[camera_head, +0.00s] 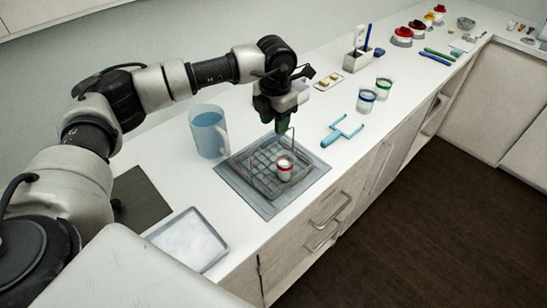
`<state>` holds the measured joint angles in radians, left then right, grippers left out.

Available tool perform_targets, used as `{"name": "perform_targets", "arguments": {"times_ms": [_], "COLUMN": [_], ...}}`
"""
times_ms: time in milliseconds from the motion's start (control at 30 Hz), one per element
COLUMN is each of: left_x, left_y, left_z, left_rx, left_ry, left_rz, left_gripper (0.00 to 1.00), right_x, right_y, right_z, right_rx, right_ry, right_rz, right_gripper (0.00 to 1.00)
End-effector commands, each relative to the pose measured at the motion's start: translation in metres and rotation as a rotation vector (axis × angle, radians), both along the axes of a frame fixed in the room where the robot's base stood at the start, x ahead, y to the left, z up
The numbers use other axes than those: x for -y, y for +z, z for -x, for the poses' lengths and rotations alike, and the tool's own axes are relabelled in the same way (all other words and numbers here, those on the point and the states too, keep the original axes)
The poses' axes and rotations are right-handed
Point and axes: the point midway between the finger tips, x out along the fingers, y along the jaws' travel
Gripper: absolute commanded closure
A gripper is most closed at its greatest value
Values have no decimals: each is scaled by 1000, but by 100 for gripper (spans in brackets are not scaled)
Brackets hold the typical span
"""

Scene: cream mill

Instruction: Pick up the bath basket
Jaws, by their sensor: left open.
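The bath basket (252,168) is a grey wire-grid basket with a thin upright handle, on a flat grey mat or tray on the white counter. A small white cup with a red band (285,170) stands in it. My left gripper (282,128) points down over the back right part of the basket, near the top of the handle. It is open and looks empty. Whether its fingers are around the handle or only beside it is hard to tell. My right gripper is not in view.
A blue translucent pitcher (208,133) stands just left of the basket. A pale tray (188,241) lies at the front left. Drawer handles line the counter front.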

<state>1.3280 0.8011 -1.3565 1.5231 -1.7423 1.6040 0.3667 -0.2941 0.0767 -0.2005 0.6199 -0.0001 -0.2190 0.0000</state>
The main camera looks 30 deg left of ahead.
Motion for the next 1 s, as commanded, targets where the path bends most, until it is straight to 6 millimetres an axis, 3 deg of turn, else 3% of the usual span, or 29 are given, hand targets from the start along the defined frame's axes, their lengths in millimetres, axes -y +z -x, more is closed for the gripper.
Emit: {"name": "perform_targets", "arguments": {"times_ms": [100,200,367,533,867,1000], "left_x": [0,0,-4,-5,-6,-6], "left_y": [-14,-21,-36,-63,-75,-74], "left_z": [0,0,-1,-2,-3,-3], "left_rx": [-1,1,-3,-2,2,2], "left_ry": [1,1,1,0,-1,-1], "left_rz": [1,1,0,3,3,4], "left_gripper": [58,58,58,58,58,77], "right_x": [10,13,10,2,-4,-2], "right_y": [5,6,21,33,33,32], "right_z": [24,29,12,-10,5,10], "right_rx": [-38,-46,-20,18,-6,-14], "right_ry": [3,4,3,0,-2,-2], "right_rz": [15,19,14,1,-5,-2], "right_gripper": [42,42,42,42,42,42]}}
